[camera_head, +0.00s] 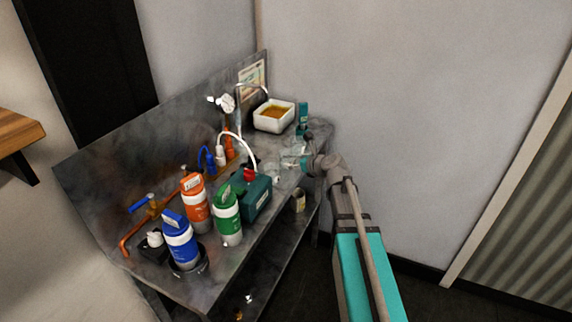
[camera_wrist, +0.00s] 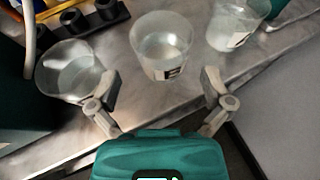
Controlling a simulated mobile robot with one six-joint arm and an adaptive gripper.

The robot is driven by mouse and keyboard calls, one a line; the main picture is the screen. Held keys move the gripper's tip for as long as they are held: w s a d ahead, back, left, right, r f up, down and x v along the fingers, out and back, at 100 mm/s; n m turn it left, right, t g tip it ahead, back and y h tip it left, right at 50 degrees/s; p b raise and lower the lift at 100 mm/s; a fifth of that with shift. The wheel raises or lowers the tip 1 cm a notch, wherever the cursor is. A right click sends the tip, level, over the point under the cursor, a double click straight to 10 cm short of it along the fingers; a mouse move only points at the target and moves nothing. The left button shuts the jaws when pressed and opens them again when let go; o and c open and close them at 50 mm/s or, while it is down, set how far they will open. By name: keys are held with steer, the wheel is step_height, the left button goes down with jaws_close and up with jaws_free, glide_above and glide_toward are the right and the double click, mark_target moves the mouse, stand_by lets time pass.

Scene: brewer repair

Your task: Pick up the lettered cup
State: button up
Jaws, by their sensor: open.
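In the wrist view a clear cup (camera_wrist: 162,45) with a small dark mark like a letter low on its side stands on the metal bench. It lies ahead of and between the spread fingers of my gripper (camera_wrist: 160,78), which is open and empty, apart from the cup. A second clear cup (camera_wrist: 70,72) stands at left by the left finger, with no label showing. A third clear cup (camera_wrist: 236,24) at upper right has a pale label with a dark mark. In the head view my gripper (camera_head: 303,163) is at the bench's right end, where the cups are hard to separate.
A teal box (camera_head: 254,196) and blue (camera_head: 181,243), orange (camera_head: 195,206) and green (camera_head: 227,218) bottles stand left on the bench (camera_head: 215,268). A white bowl (camera_head: 273,116) is behind. A black holder (camera_wrist: 100,17) is at the wrist view's upper left. The bench's front edge is close.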

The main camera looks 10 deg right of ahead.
mark_target(287, 151)
stand_by(0.3)
steer(key=shift+b+x, duration=1.05)
steer(key=shift+x, duration=1.55)
steer(key=shift+d, duration=0.15)
steer(key=c, duration=1)
steer(key=shift+r+p, duration=0.35)
steer(key=shift+c, duration=0.2)
steer(key=shift+r+p, duration=1.35)
steer(key=s+d+r+p, duration=0.2)
steer(key=s+r+p, duration=0.7)
steer(key=s, duration=0.4)
steer(key=shift+s+r, duration=0.25)
